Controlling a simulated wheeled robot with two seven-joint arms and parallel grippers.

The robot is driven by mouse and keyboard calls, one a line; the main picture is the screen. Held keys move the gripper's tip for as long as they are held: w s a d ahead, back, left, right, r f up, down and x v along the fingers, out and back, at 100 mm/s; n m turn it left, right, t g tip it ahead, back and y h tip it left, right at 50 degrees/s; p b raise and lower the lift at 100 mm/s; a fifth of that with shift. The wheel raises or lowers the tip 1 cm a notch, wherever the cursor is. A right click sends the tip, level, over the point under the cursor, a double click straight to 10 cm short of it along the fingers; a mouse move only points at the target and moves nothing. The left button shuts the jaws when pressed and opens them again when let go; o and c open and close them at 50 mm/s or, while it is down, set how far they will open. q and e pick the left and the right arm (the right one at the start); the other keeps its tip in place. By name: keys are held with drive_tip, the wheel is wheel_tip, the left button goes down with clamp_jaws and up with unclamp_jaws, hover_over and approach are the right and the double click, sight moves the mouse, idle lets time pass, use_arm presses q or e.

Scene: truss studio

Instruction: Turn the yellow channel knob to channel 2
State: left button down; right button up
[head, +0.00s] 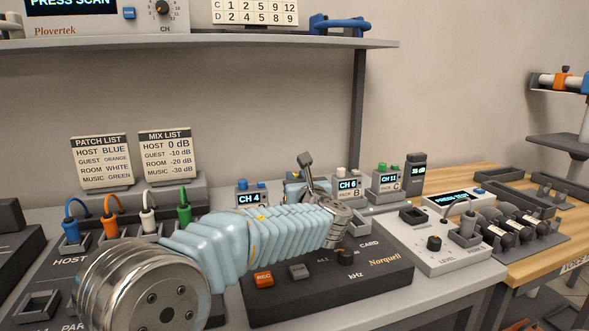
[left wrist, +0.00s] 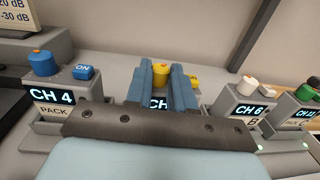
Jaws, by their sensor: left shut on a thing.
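The yellow channel knob (left wrist: 160,74) stands on top of a grey pack in the left wrist view. My left gripper (left wrist: 161,82) is shut on it, with one blue finger on each side. A yellow button (left wrist: 192,74) is just to the right of the fingers. The pack's display (left wrist: 158,103) shows "CH", but the fingers and palm hide its number. In the head view my left arm reaches across the desk from the left, and the knob is hidden there. My right gripper is not in view.
The CH 4 pack (head: 251,193) with a blue knob stands to the left. The CH 6 pack (head: 347,187) and CH 11 pack (head: 388,184) stand to the right. A dark Norquell unit (head: 370,280) lies in front. A shelf (head: 200,44) runs above the desk.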

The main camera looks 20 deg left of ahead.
use_arm(q)
drive_tip(key=n+y, duration=0.1)
drive_tip(key=g+y+p, duration=0.1)
drive_tip(key=n+g+y, duration=0.1)
drive_tip(key=shift+w+d+n, duration=0.25)
drive_tip(key=shift+d+n, duration=0.05)
drive_tip(key=shift+w+d+n+g+y, duration=0.1)
drive_tip(key=shift+w+n+g+y, duration=0.1)
drive_tip(key=shift+n+g+y, duration=1.5)
drive_tip(key=shift+g, duration=0.3)
